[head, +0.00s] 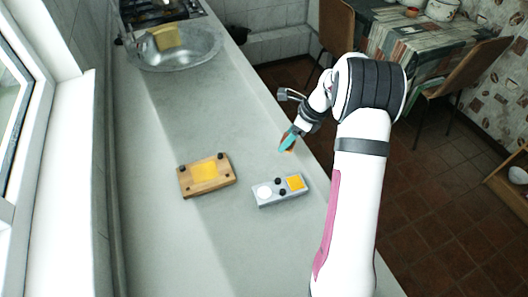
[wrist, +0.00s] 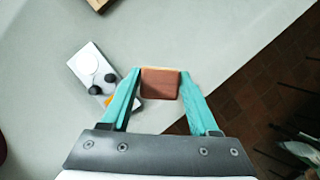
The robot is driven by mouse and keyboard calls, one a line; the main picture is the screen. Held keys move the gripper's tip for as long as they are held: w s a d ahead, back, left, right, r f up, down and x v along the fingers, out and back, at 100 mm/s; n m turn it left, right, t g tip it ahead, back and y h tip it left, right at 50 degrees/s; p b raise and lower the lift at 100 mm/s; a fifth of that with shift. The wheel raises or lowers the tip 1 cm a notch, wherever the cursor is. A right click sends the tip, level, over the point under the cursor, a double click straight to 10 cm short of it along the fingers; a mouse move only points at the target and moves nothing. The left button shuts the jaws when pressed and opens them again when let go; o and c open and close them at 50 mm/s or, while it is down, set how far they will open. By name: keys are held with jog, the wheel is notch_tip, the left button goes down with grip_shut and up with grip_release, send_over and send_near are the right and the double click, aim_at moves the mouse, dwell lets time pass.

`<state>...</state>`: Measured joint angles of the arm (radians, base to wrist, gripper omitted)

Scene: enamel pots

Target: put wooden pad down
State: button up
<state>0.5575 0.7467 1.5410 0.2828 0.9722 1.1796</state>
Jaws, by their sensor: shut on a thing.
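My gripper (wrist: 160,80) has teal fingers and is shut on the wooden pad (wrist: 160,86), a small reddish-brown block with a lighter wood edge. In the head view my gripper (head: 288,140) is over the worktop near its right edge, and only a small brown part of the pad shows at the fingertips. The pad's height above the worktop is hard to tell.
A grey board (head: 265,203) with a white disc, an orange square and black knobs lies on the worktop (head: 225,115), below the gripper in the head view. A wooden board (head: 190,185) with a yellow square lies left of it. A sink (head: 190,52) is at the far end.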

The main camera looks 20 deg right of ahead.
send_over(260, 155)
jog(key=s, duration=0.1)
jog(key=f, duration=0.2)
jog(key=d+f, duration=0.1)
jog(key=f, duration=0.1)
jog(key=shift+f, duration=2.15)
jog(key=o, duration=1.2)
jog(key=shift+f, duration=0.1)
